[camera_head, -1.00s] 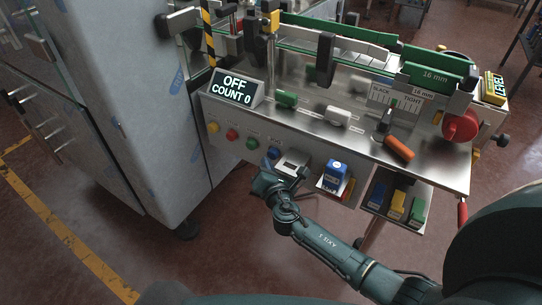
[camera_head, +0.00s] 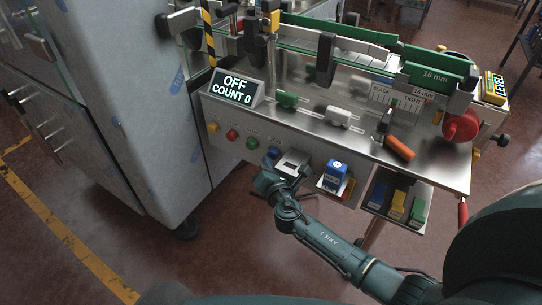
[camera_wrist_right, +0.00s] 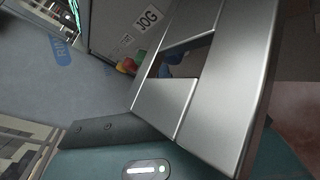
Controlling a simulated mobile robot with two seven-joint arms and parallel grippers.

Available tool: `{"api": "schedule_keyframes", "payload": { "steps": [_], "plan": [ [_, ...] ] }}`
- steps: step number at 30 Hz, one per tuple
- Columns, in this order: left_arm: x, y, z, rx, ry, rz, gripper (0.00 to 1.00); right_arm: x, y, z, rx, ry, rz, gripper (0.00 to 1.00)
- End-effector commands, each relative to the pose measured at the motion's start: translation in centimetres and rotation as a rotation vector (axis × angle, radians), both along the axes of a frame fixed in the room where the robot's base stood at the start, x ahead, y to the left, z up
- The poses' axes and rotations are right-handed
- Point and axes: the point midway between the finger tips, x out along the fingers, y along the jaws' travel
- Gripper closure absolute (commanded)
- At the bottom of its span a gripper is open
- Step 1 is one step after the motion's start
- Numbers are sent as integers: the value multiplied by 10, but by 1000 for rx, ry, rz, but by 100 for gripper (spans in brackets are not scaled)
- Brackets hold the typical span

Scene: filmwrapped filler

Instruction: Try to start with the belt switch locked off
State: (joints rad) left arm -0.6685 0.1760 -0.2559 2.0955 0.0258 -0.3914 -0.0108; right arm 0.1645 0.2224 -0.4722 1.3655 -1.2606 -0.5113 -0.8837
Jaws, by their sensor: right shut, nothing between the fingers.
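The control panel on the front of the steel machine table carries a yellow button (camera_head: 213,127), a red button (camera_head: 232,134), a green button (camera_head: 252,143) and a blue control (camera_head: 273,153). I cannot tell which control is the belt switch or see a lock. The display (camera_head: 234,89) reads OFF, COUNT 0. My left gripper is out of view.
Several coloured boxes sit in another tray (camera_head: 372,208). An orange handle (camera_head: 399,148) and a red knob (camera_head: 461,127) are at the table's right. A large grey cabinet (camera_head: 130,90) stands left. Floor below is open.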

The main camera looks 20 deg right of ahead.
Motion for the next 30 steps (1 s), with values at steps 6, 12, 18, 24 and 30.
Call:
{"api": "schedule_keyframes", "payload": {
  "steps": [6,12,18,24,30],
  "plan": [
    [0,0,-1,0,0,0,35,5,-10,5,-2,-10,-15,100],
    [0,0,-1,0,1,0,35,8,-13,6,-4,-11,-17,100],
    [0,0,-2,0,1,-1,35,9,-16,6,-4,-12,-19,100],
    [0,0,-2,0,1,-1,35,10,-17,7,-3,-13,-19,100],
    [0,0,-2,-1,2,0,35,12,-19,8,-2,-14,-18,100]
  ]
}}
